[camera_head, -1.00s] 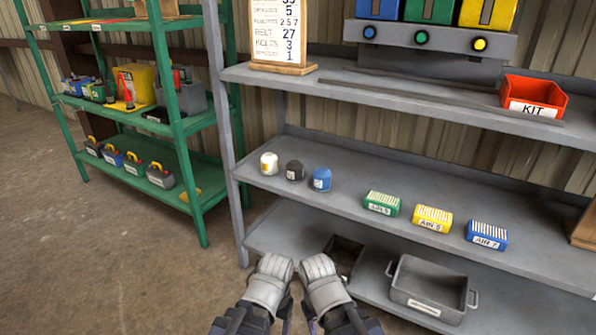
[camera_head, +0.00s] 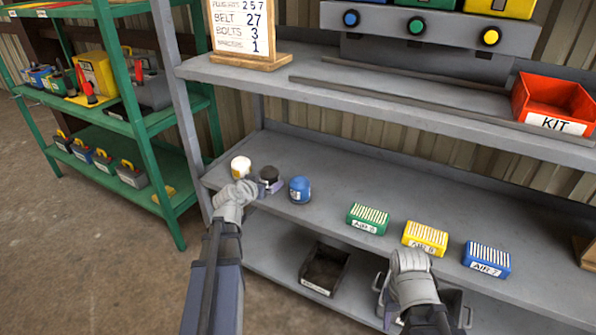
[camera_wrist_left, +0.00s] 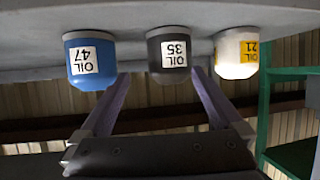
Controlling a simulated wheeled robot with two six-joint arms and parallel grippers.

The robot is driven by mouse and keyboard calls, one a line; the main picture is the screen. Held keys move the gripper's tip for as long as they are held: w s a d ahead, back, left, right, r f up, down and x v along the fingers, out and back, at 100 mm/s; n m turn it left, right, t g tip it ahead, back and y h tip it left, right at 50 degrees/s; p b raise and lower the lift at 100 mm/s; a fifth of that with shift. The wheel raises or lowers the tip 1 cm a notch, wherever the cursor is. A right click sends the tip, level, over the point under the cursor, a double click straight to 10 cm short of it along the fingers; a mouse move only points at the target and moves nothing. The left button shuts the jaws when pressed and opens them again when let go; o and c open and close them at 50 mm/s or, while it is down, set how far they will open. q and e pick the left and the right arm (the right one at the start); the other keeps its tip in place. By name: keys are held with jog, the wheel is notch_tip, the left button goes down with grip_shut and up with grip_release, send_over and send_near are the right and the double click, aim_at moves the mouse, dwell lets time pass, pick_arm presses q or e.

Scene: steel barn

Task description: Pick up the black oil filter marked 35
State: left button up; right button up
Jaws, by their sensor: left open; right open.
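The black oil filter (camera_head: 269,174) stands on the middle grey shelf between a white filter (camera_head: 241,167) and a blue filter (camera_head: 300,189). In the left wrist view, which is upside down, the black filter (camera_wrist_left: 168,52) shows its label OIL 35. The blue one (camera_wrist_left: 90,55) reads 47 and the white one (camera_wrist_left: 236,50) reads 21. My left gripper (camera_head: 265,187) is open at the black filter, one finger towards each side. I cannot tell whether they touch it. My right gripper (camera_head: 408,262) is open and empty in front of the shelf, its fingers mostly hidden.
Green, yellow and blue air filter boxes (camera_head: 425,237) stand to the right on the same shelf. A red KIT bin (camera_head: 553,104) and a number board (camera_head: 242,30) are on the shelf above. Dark bins (camera_head: 325,268) sit below. A green rack (camera_head: 145,120) stands at left.

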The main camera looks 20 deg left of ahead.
aim_at(272, 171)
pick_arm(q)
jog(key=shift+w+a+r+t, duration=0.3)
jog(key=shift+w+a+r, duration=0.2)
jog(key=shift+w+a, duration=0.25)
jog(key=shift+f+b+x, duration=0.15)
jog(key=shift+b+x, duration=0.75)
jog(key=shift+x, duration=1.05)
jog(key=shift+f+b+x, duration=0.2)
jog(key=shift+b+x, duration=0.65)
jog(key=shift+x, duration=1.15)
jog(key=shift+s+a+r, duration=0.1)
jog(key=shift+s, duration=0.15)
pick_arm(e)
jog(key=f, duration=0.3)
jog(key=shift+w+d+f, duration=0.15)
jog(key=shift+w+d, duration=0.15)
jog(key=shift+w, duration=0.1)
pick_arm(q)
jog(key=c, duration=1.4)
notch_tip(272, 171, up, 10)
jog(key=p, duration=1)
pick_arm(e)
notch_tip(272, 171, up, 10)
